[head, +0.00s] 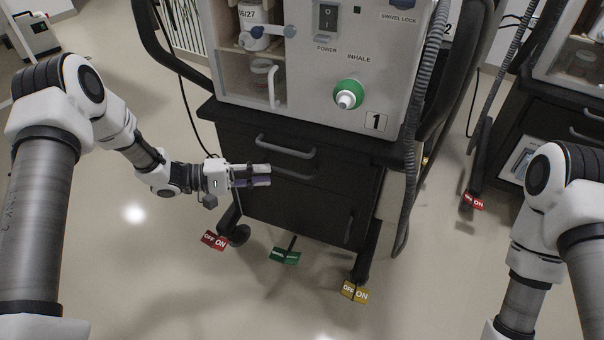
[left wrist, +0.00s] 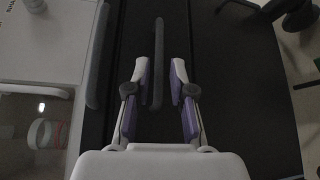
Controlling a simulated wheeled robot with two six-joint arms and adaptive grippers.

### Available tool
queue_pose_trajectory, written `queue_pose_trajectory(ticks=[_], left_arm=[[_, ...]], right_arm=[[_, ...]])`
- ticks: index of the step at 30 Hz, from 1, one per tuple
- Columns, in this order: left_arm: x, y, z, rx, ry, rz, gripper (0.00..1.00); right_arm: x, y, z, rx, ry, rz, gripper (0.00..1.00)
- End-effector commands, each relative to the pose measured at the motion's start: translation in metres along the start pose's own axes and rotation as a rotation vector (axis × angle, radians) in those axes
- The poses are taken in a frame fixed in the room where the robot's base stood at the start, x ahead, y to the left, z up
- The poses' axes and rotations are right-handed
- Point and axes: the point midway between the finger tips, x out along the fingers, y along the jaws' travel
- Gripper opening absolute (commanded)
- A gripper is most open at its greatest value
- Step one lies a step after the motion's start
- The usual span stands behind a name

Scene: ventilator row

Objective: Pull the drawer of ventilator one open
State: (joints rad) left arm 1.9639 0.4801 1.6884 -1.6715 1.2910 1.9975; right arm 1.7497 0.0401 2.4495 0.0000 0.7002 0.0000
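Ventilator one (head: 376,121) carries a "1" label and stands on a black cart. Its drawer (head: 345,168) looks closed and has a grey bar handle (head: 285,147) across its front. In the left wrist view my left gripper (left wrist: 161,68) is open and empty. The handle (left wrist: 158,45) runs between its two fingertips there, with a gap to the right finger; its distance in depth is hard to tell. My right gripper is out of the picture; only its arm shows.
Below the drawer is a cupboard door with an upright handle (head: 348,227). Red (head: 214,241), green (head: 285,256) and yellow (head: 355,292) pedal tags sit at the cart's foot. A grey corrugated hose (head: 409,150) hangs at its right. Open floor lies in front.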

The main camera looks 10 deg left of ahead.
Motion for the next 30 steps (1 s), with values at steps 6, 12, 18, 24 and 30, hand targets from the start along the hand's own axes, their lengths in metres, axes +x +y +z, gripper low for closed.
queue_pose_trajectory(ticks=[6,12,18,24,30], left_arm=[[0.004,-0.004,-0.006,0.013,0.009,0.013,0.23],[0.039,-0.007,-0.006,0.013,0.007,0.011,0.23],[0.071,-0.004,-0.006,0.011,0.009,0.012,0.23],[0.076,-0.001,-0.006,0.011,0.012,0.013,0.23],[0.076,-0.001,-0.006,0.01,0.012,0.013,0.0]], right_arm=[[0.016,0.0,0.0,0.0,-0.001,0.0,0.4],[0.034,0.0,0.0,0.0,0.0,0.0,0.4],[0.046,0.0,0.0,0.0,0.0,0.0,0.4],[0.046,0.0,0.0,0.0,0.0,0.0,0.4],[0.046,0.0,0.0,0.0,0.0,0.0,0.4]])
